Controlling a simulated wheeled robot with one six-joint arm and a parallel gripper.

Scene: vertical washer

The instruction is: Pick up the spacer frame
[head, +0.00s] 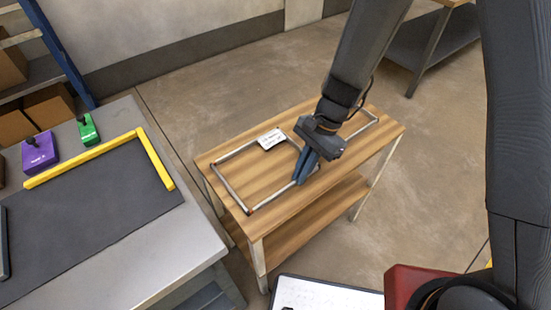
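The spacer frame (229,187) is a thin, grey metal rectangle with dark corners. It lies flat on the wooden top of a small table (235,160). A white label or card (270,139) sits at its far long side. My gripper (302,174) points down over the near long side of the frame, with its blue fingers at or just above that bar. The fingers and wrist hide part of the bar and the frame's middle. From this view I cannot tell whether the fingers touch the bar or are closed on it.
A grey workbench (185,235) at left has a dark mat, a yellow corner stop (85,160), a purple block (38,152) and a green block (88,130). A lower shelf (320,205) is under the wooden table. Open floor lies behind and right of it.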

